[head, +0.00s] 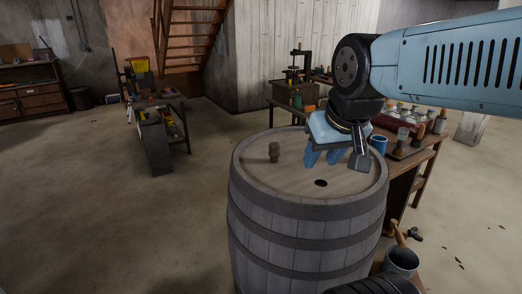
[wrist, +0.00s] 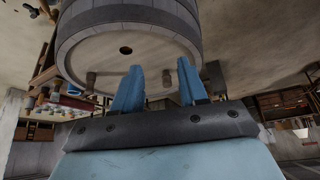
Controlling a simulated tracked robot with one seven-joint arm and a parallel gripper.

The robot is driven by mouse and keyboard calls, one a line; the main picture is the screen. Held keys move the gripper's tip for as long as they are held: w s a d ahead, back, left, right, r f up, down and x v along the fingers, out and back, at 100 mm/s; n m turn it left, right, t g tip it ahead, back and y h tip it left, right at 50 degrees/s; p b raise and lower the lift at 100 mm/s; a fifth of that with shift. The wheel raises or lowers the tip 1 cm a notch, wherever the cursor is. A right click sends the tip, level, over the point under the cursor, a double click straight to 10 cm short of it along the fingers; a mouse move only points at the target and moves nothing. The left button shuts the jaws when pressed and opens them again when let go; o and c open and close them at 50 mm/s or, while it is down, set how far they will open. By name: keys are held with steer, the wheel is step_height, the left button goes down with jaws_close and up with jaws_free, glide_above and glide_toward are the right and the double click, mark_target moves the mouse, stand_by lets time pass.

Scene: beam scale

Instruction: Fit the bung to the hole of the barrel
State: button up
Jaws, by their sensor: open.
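The barrel (head: 303,222) is a grey-brown wooden cask with dark hoops, standing upright. Its round dark hole (head: 320,183) is in the near part of the top and also shows in the wrist view (wrist: 126,50). The bung (head: 274,151), a small brown knobbed plug, stands upright on the barrel top, left of and behind the hole. My gripper (head: 323,160) hangs over the barrel top, right of the bung. Its two blue fingers are apart with nothing between them, as the wrist view also shows (wrist: 160,72).
A workbench (head: 416,163) with a blue mug (head: 378,144), jars and tools stands right of and behind the barrel. A metal bucket (head: 401,261) is at lower right. A tool stand (head: 157,140) is farther left, with bare floor between it and the barrel.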

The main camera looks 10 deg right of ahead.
steer(key=shift+d, duration=0.2)
steer(key=o, duration=0.3)
steer(key=shift+w+f+m, duration=0.1)
steer(key=shift+w+m, duration=0.2)
steer(key=shift+o, duration=1)
steer(key=shift+w+a+f+m+g+y, duration=0.15)
steer(key=shift+w+a+f+m+g, duration=0.15)
steer(key=shift+w+a+m, duration=0.25)
steer(key=shift+w+a+f+m+g+y, duration=0.2)
steer(key=shift+w+a+f+m, duration=0.15)
steer(key=shift+w+a+m, duration=0.15)
steer(key=m+t+y, duration=0.5)
steer(key=m+y, duration=0.4)
steer(key=m, duration=1.6)
glide_toward(270, 146)
steer(key=d, duration=0.3)
steer(key=shift+n, duration=0.25)
steer(key=x, duration=0.8)
steer(key=shift+w+d+r, duration=0.1)
steer(key=shift+w+r, duration=0.05)
steer(key=shift+w, duration=0.1)
steer(key=shift+s+x, duration=0.2)
steer(key=shift+x, duration=2.5)
